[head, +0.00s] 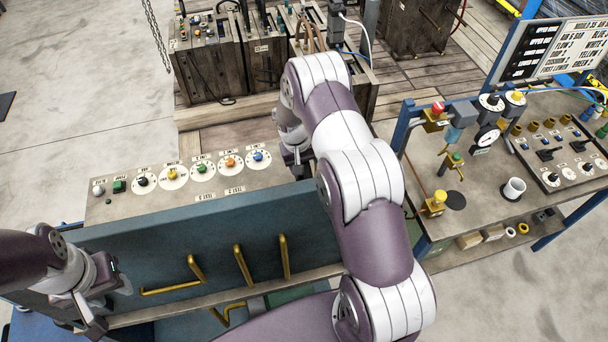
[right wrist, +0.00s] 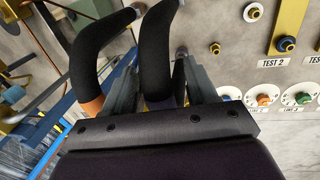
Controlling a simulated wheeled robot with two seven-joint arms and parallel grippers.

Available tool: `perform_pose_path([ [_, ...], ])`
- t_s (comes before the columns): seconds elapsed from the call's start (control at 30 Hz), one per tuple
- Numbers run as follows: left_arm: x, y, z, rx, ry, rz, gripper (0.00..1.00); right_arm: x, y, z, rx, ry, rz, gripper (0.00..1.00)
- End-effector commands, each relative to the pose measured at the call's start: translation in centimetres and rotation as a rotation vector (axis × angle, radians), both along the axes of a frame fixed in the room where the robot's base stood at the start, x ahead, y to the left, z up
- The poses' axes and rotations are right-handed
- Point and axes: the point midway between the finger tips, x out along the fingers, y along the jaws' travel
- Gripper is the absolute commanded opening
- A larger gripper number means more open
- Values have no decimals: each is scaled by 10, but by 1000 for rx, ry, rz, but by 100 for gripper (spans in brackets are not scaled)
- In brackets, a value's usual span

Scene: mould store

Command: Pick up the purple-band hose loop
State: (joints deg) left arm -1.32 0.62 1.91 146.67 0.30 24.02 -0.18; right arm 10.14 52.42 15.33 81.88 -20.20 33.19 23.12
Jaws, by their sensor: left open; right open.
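In the right wrist view, a thick black hose loop (right wrist: 158,45) with a purple-looking band (right wrist: 160,103) passes between the fingers of my right gripper (right wrist: 160,88). The jaws are open around it; I cannot tell whether either finger touches it. A second black hose loop (right wrist: 90,50) with an orange band (right wrist: 89,105) is just left of the left finger, outside the jaws. My left gripper (head: 97,322) is open and empty at the lower left.
A sloping panel (head: 120,212) carries several dials and coloured knobs, with yellow hooks (head: 243,266) on its front. Wooden crates (head: 210,65) stand behind.

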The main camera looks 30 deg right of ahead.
Motion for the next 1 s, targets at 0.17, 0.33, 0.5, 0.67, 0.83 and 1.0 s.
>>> perform_pose_path([
  [0.17,0,0,-1,0,0,0,43,0,0,0,0,0,0,38],
  [0.33,0,0,-1,0,0,0,43,0,0,0,0,0,-1,0],
  [0.5,0,0,-1,0,0,0,43,1,0,1,-1,-2,-1,0],
  [0.67,0,0,4,0,0,0,43,1,0,8,-1,-3,0,0],
  [0.83,0,0,27,0,0,0,43,3,0,42,-1,-4,1,0],
  [1.0,0,0,75,0,0,0,43,5,-1,118,-2,-6,4,0],
])
